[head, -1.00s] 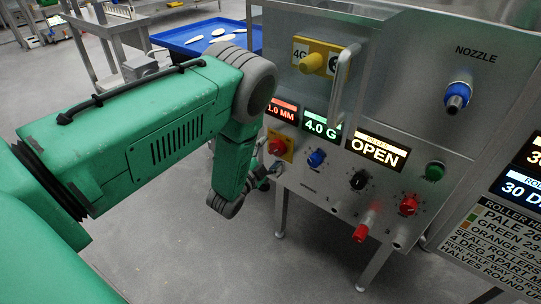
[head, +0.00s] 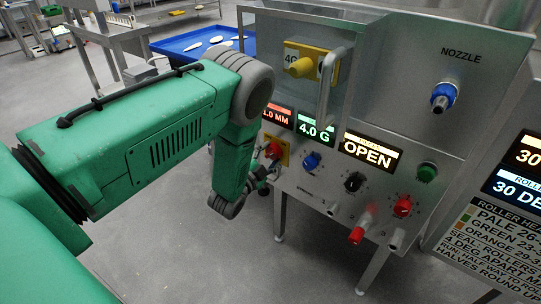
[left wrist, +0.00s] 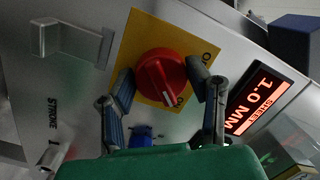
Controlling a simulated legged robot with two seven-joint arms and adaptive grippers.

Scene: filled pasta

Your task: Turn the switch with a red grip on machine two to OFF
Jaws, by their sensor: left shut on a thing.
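The switch with a red grip (head: 273,151) sits on a yellow plate (head: 282,142) at the lower left of the steel machine's front. In the left wrist view the round red grip (left wrist: 160,76) carries a white mark pointing toward the lower edge of the yellow plate (left wrist: 139,45). My left gripper (left wrist: 162,80) is shut on the red grip, with one finger on each side. In the head view my left gripper (head: 262,176) is partly hidden behind my green wrist. My right gripper is out of view.
Blue (head: 311,160), black (head: 354,182) and red (head: 402,206) knobs and a green button (head: 427,172) are to the right. A red-tipped lever (head: 357,235) sticks out below. A metal handle (head: 326,85) juts out above. A blue tray (head: 190,45) stands behind.

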